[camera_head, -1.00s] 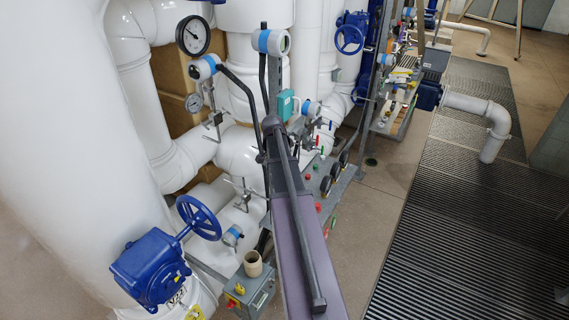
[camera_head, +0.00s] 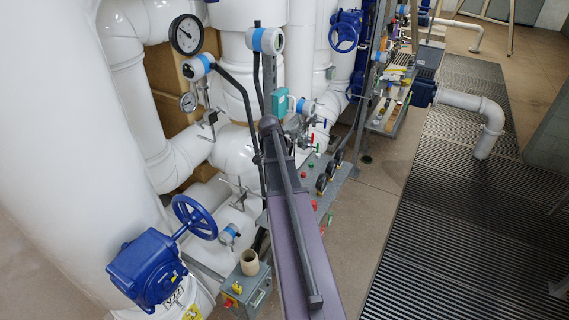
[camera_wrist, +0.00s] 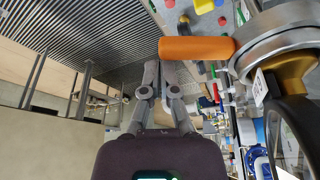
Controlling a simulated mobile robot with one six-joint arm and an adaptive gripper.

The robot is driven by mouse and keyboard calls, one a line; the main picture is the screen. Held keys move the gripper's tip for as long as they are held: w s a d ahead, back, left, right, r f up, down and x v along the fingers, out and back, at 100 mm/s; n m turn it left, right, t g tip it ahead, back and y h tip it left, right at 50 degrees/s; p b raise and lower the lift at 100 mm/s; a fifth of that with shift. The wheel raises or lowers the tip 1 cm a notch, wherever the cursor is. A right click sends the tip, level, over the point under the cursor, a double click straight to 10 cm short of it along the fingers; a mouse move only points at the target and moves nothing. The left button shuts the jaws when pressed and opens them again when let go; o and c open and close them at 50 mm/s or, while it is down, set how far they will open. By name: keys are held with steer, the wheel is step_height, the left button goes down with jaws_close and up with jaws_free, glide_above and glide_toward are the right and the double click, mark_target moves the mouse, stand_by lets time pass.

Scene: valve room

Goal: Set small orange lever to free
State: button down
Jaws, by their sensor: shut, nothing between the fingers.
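The small orange lever (camera_wrist: 197,48) shows in the wrist view as a thick bar lying level. Its right end meets a round grey metal fitting (camera_wrist: 275,40). My gripper (camera_wrist: 160,66) is shut and empty in the wrist view, its fingers pointing up in the picture. The fingertips appear just below the lever's left end; I cannot tell whether they touch it. In the head view my arm hides the gripper, and I cannot make out the lever there.
In the head view a blue handwheel (camera_head: 195,217) and a grey button box (camera_head: 248,290) stand left of my arm. Gauges and valves crowd the bench.

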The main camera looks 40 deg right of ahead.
steer(key=p+v, duration=0.9)
steer(key=v, duration=0.1)
stand_by(0.5)
steer(key=shift+s+f, duration=0.1)
stand_by(0.7)
